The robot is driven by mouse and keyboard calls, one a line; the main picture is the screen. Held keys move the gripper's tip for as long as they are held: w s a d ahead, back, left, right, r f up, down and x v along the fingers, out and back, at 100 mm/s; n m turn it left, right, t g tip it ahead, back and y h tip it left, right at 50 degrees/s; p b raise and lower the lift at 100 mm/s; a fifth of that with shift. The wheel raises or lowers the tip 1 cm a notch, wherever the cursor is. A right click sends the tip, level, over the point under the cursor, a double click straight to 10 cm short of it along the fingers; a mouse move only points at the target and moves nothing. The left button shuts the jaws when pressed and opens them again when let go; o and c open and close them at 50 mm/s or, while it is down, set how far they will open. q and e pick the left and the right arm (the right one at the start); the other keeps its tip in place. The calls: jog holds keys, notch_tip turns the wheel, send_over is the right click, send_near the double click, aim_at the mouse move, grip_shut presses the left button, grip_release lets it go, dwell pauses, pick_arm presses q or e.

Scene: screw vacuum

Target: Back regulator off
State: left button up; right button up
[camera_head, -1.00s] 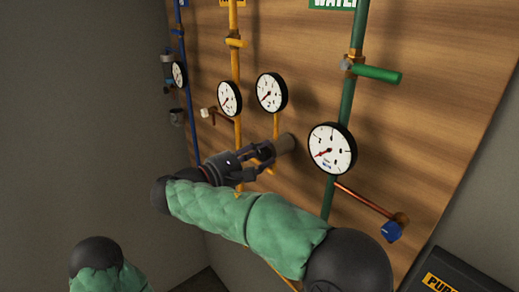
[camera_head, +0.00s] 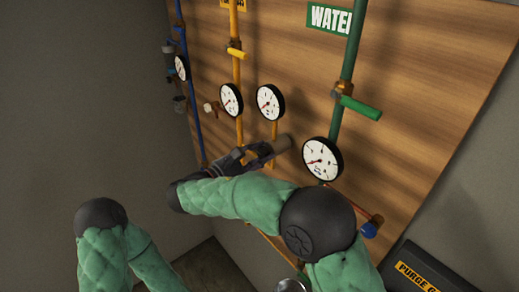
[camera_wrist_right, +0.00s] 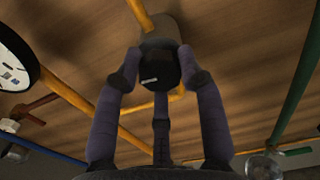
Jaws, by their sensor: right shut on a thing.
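The regulator is a grey-brown cylinder (camera_head: 281,144) on the yellow piping, below the two middle gauges. In the right wrist view it shows as a cylinder with a dark round end (camera_wrist_right: 160,62) facing my gripper. My right gripper (camera_head: 268,150) is shut on it. In the wrist view the fingers (camera_wrist_right: 162,80) close around its dark end from both sides, with a third finger below. Much of the cylinder's near end is hidden by the fingers in the head view. My left arm shows only as a bent green-sleeved part at lower left; its gripper is out of view.
White gauges (camera_head: 231,100) (camera_head: 269,102) sit on the yellow lines; a larger gauge (camera_head: 322,159) is on the green water pipe, close right of the regulator. A green valve handle (camera_head: 361,108) juts out above it. A black purge box (camera_head: 430,272) stands at lower right.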

jog(key=shift+r+n, duration=0.1)
jog(key=shift+n, duration=0.6)
jog(key=o, duration=1.1)
jog(key=shift+o, duration=0.2)
jog(key=v, duration=0.7)
jog(key=shift+a, duration=0.2)
jog(key=shift+s, duration=0.1)
